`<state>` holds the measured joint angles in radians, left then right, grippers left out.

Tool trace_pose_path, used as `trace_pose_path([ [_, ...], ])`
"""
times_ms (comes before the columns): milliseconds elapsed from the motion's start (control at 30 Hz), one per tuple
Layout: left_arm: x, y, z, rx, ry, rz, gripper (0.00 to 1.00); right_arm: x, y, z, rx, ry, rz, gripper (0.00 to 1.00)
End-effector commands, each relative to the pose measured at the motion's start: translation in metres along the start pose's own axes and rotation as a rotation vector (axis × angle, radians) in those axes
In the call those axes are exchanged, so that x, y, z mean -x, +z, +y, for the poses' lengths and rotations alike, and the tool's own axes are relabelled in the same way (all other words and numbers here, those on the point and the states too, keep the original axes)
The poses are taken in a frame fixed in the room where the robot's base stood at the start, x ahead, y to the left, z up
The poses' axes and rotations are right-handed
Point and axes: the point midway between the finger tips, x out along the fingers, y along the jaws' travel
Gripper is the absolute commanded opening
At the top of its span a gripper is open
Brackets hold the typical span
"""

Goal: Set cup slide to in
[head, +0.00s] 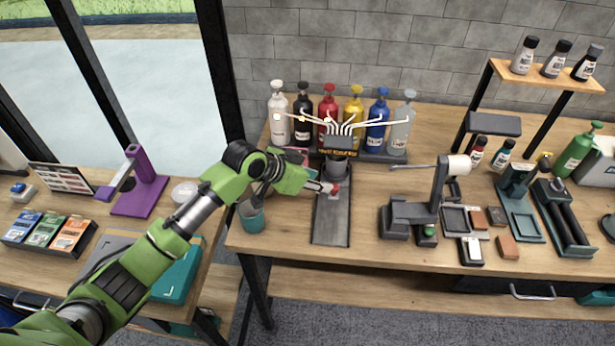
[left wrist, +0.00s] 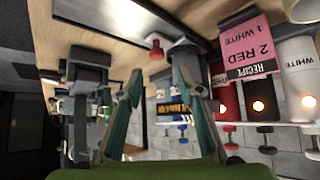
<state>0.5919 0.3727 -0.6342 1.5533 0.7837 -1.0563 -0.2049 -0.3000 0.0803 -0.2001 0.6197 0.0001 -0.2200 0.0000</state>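The cup slide is a dark flat track (head: 331,222) running front to back on the workbench; it also shows in the left wrist view (left wrist: 118,22). A red knob (head: 336,188) stands at its back half, just in front of a grey cup-like part (head: 337,168) below the white nozzles. My left gripper (head: 322,187) reaches in from the left at the knob. In the left wrist view its two fingers (left wrist: 159,62) are apart, with the red knob (left wrist: 155,48) showing between and beyond the tips. Contact cannot be told. My right gripper is not in view.
Several pump bottles (head: 328,112) stand behind the nozzles. A teal cup (head: 251,216) stands left of the slide, and a dark stand (head: 410,215) to its right. A pink recipe card (left wrist: 250,45) hangs near the bottles. The bench front beside the slide is clear.

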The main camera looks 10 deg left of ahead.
Motion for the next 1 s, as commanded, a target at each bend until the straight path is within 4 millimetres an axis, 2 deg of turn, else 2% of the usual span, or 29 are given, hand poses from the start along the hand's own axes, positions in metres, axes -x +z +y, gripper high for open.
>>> trace_pose_path([
  [100,0.021,0.001,-0.001,-0.002,-0.002,0.000,0.34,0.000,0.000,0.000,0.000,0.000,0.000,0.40],
  [300,0.040,0.000,-0.001,-0.001,-0.001,0.001,0.34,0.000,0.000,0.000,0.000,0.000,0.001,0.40],
  [867,0.043,0.000,-0.001,0.000,0.000,0.000,0.34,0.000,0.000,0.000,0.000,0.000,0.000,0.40],
  [1000,0.041,0.011,0.011,0.007,0.007,-0.010,0.34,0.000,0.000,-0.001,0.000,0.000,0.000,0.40],
])
